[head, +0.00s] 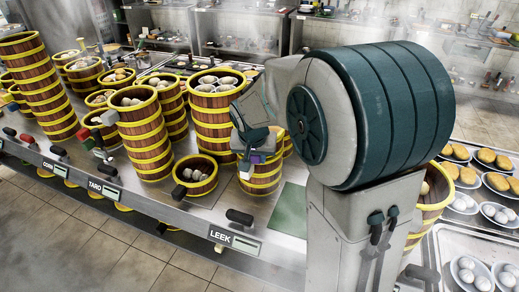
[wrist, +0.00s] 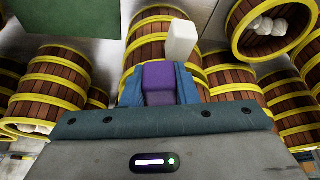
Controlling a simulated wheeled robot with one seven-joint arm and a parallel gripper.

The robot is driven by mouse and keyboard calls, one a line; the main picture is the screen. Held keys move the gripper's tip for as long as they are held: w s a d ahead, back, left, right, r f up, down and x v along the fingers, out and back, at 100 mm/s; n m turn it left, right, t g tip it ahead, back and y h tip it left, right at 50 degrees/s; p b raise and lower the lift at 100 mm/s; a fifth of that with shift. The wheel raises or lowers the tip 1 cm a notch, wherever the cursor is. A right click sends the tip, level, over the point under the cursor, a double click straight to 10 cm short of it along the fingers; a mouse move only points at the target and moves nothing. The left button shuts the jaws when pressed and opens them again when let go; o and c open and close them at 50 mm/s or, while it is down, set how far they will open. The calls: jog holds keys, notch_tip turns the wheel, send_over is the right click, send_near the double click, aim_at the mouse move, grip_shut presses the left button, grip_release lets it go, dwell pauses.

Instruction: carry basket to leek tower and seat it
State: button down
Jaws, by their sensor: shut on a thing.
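My gripper (head: 252,148) is shut on a round wooden steamer basket (head: 262,178) with yellow bands, in the head view above the counter, behind the LEEK plate (head: 235,240). In the wrist view the blue fingers with a purple part (wrist: 160,85) are in front of the basket (wrist: 152,48), and a white block (wrist: 182,40) shows beside it. A low basket with pale buns (head: 195,175) stands to its left. A tall tower with pale buns on top (head: 213,115) stands behind. I cannot tell which stack is the leek tower, or whether the held basket touches anything beneath it.
A green mat (head: 290,210) lies bare to the right of the held basket. Small bun plates (head: 465,203) fill the right side. Knobs such as this one (head: 239,216) line the front edge.

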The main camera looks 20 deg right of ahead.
jog(key=shift+f+b, duration=0.5)
jog(key=shift+f, duration=0.1)
jog(key=c, duration=1.1)
grip_release()
jog(key=shift+o, duration=0.2)
jog(key=b+v, duration=0.1)
jog(key=v, duration=1.2)
jog(key=shift+r, duration=0.4)
jog(key=shift+s, duration=0.15)
